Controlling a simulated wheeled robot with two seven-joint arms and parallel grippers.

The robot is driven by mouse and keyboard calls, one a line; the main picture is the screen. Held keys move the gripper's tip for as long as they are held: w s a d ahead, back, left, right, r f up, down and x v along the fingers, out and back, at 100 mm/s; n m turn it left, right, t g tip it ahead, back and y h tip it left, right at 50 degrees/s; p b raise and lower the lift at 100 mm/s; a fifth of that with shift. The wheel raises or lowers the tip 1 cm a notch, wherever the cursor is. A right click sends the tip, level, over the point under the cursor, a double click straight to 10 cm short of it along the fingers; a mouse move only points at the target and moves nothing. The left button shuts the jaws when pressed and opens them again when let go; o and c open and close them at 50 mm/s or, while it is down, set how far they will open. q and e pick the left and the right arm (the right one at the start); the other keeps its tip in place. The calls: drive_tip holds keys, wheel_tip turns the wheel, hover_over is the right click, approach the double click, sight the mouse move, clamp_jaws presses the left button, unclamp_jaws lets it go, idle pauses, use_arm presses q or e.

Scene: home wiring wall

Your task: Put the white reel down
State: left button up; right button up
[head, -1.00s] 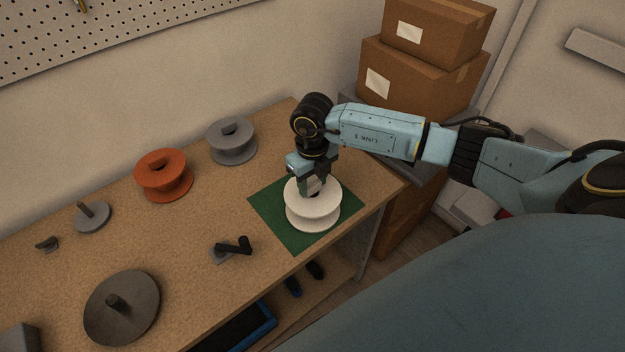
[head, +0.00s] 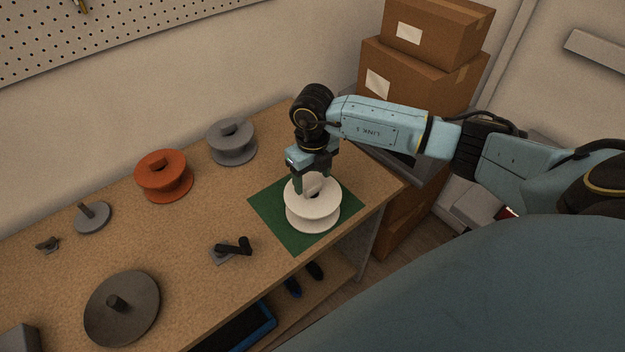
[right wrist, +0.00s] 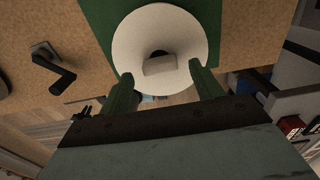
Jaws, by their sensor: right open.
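The white reel (head: 313,205) stands upright on the green mat (head: 283,234) near the right end of the workbench. In the right wrist view the reel (right wrist: 160,32) lies just beyond my fingertips, with a pale block (right wrist: 159,65) at its hub hole. My right gripper (head: 313,184) is directly over the reel's top, and its fingers (right wrist: 163,85) are spread apart on either side of the block. I cannot tell whether a finger touches the reel. My left gripper is not in view.
A grey reel (head: 232,142) and an orange reel (head: 164,176) stand along the back of the bench (head: 190,222). A black crank handle (head: 235,246) is left of the mat. A dark disc (head: 122,307) lies at front left. Cardboard boxes (head: 420,75) stand behind my right arm.

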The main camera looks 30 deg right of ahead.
wheel_tip(320, 180, up, 10)
idle(0.3)
idle(0.4)
